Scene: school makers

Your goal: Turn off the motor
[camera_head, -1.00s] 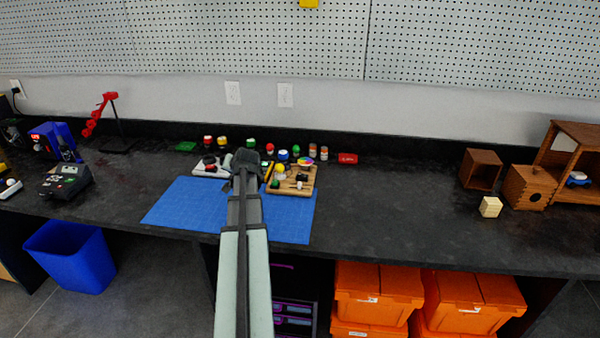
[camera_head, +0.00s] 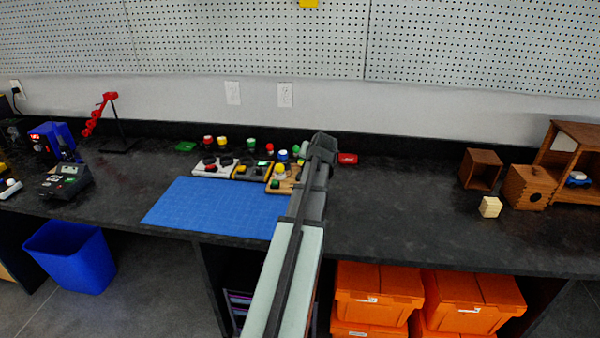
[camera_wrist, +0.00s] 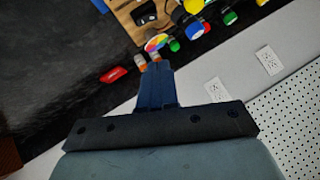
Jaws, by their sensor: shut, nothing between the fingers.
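A wooden board (camera_head: 276,187) with electrical parts lies on the black bench behind the blue mat, its right side hidden by my arm in the head view. In the wrist view the board (camera_wrist: 124,14) shows at the top with a black part (camera_wrist: 145,12) and a multicoloured disc (camera_wrist: 157,42). Which part is the motor or its switch I cannot tell. My gripper (camera_wrist: 155,72) is shut and empty, its fingertips just below the disc in the picture. In the head view my gripper (camera_head: 322,148) is above the right end of the row of parts.
A white board (camera_head: 212,170) and a dark board (camera_head: 250,172) lie left of the wooden one. Coloured buttons (camera_head: 222,142) stand behind them. A red cylinder (camera_head: 348,158) lies right of my gripper. The blue mat (camera_head: 215,208) is bare; the bench farther right is clear up to wooden boxes (camera_head: 481,169).

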